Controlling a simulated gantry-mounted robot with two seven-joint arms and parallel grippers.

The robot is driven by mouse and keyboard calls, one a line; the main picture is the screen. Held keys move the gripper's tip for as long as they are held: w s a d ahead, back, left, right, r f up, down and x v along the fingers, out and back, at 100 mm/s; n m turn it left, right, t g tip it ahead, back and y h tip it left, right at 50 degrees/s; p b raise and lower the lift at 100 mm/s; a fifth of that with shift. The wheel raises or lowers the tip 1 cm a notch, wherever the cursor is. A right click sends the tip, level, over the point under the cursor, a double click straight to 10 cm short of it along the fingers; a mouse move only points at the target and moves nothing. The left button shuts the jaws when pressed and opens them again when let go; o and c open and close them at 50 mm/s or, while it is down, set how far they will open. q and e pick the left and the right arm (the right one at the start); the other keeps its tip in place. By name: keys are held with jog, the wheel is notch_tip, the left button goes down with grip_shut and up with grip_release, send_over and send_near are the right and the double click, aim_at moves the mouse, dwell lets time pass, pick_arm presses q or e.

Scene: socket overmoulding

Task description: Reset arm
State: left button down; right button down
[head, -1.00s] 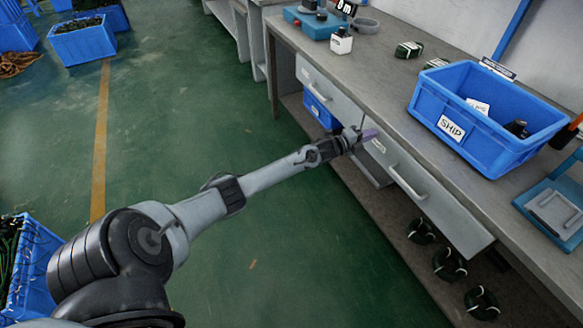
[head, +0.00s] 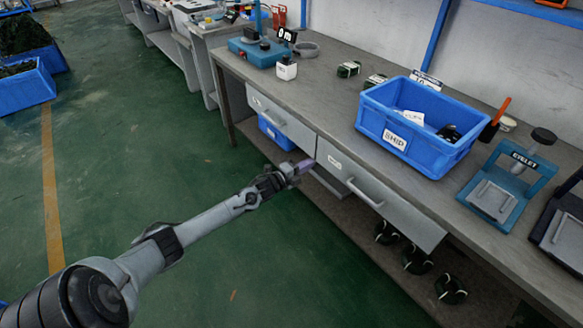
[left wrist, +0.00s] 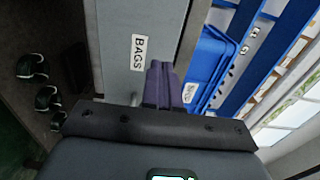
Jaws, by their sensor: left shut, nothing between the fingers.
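My left arm reaches in from the lower left in the head view. Its gripper (head: 305,166) is shut and empty, in front of the workbench drawers and below the bench top. In the left wrist view the purple-grey fingers (left wrist: 161,86) are together, close to a grey drawer front with a BAGS label (left wrist: 139,58). I cannot tell whether they touch it. My right gripper is not in view.
The grey workbench (head: 330,100) carries a blue SHIP bin (head: 372,127), a blue eyelet press (head: 515,180) and a small white bottle (head: 287,70). Dark coils (head: 417,260) lie on the lower shelf. Another blue bin (head: 275,135) sits under the drawers.

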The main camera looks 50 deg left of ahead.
pick_arm(q)
jog(key=s+d+f+g+p, duration=0.1)
jog(key=s+d+f+p, duration=0.15)
jog(key=s, duration=0.25)
jog(key=s+d+f+p, duration=0.1)
jog(key=s+d+p, duration=0.2)
jog(key=s, duration=0.2)
jog(key=s+d+r+n+g+h+p, duration=0.1)
jog(key=s+d+r+n+g+p, duration=0.2)
jog(key=d, duration=0.8)
jog(key=s+d+r+n+p, duration=0.1)
jog(key=s+d+n+p, duration=0.25)
jog(key=s+d, duration=0.45)
jog(key=s+d+r+n+g+p, duration=0.3)
jog(key=s+d+r+n+g, duration=0.65)
jog(key=s+r, duration=0.3)
notch_tip(320, 180, up, 37)
jog(key=p, duration=3.7)
jog(key=shift+s+d+g+p, duration=0.25)
jog(key=shift+s+g+p, duration=0.05)
jog(key=shift+s+g, duration=0.15)
